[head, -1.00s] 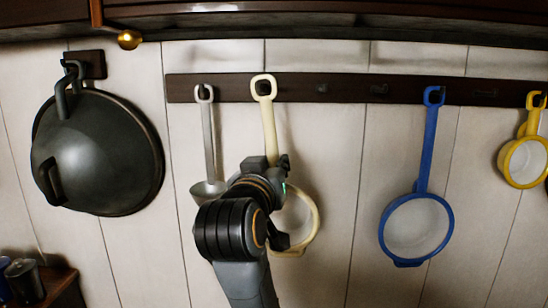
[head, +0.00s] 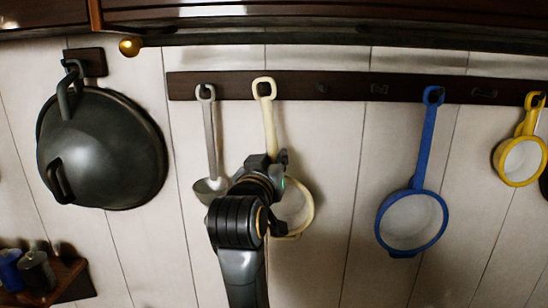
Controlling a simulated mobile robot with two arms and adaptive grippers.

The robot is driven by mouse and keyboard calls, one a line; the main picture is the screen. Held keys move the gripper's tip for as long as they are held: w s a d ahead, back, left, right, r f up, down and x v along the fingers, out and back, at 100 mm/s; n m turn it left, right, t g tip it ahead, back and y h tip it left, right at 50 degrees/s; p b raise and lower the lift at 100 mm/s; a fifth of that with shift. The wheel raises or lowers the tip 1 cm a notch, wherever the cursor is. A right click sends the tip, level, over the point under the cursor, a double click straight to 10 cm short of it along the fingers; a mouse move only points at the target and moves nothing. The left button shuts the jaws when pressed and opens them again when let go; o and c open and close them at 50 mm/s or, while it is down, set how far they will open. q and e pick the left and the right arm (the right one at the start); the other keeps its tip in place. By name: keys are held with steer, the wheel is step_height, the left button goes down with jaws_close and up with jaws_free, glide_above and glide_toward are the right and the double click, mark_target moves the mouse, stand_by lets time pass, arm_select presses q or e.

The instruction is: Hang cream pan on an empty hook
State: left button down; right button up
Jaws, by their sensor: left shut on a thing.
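The cream pan (head: 306,207) hangs down the wall below the dark hook rail (head: 345,88), its handle upright and the handle's loop (head: 264,89) around a hook. My left gripper (head: 280,172) is shut on the cream pan, near where the handle meets the bowl. My wrist hides part of the pan's bowl and the exact grip. Bare hooks show on the rail to the right of the pan's loop, such as one hook (head: 322,88) and another hook (head: 379,89). My right gripper is not in view.
A grey ladle (head: 209,140) hangs close on the left of the cream pan. A blue pan (head: 413,222) and a yellow pan (head: 521,160) hang to the right. A large dark wok (head: 105,150) hangs at far left. Cabinets overhang the rail.

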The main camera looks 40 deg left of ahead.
arm_select(q)
steer(key=shift+s+a+b+x, duration=0.1)
steer(key=shift+a+b+x, duration=0.1)
steer(key=shift+x, duration=0.55)
steer(key=shift+s+a+b+x, duration=0.1)
steer(key=shift+b+x, duration=0.1)
steer(key=shift+x, duration=0.5)
steer(key=shift+s+a+b+x, duration=0.1)
steer(key=shift+a+b+x, duration=0.1)
steer(key=shift+x, duration=0.55)
steer(key=shift+w+f, duration=0.15)
steer(key=shift+f, duration=0.35)
steer(key=c, duration=1.2)
jaws_free()
steer(key=o, duration=0.8)
steer(key=shift+f, duration=0.15)
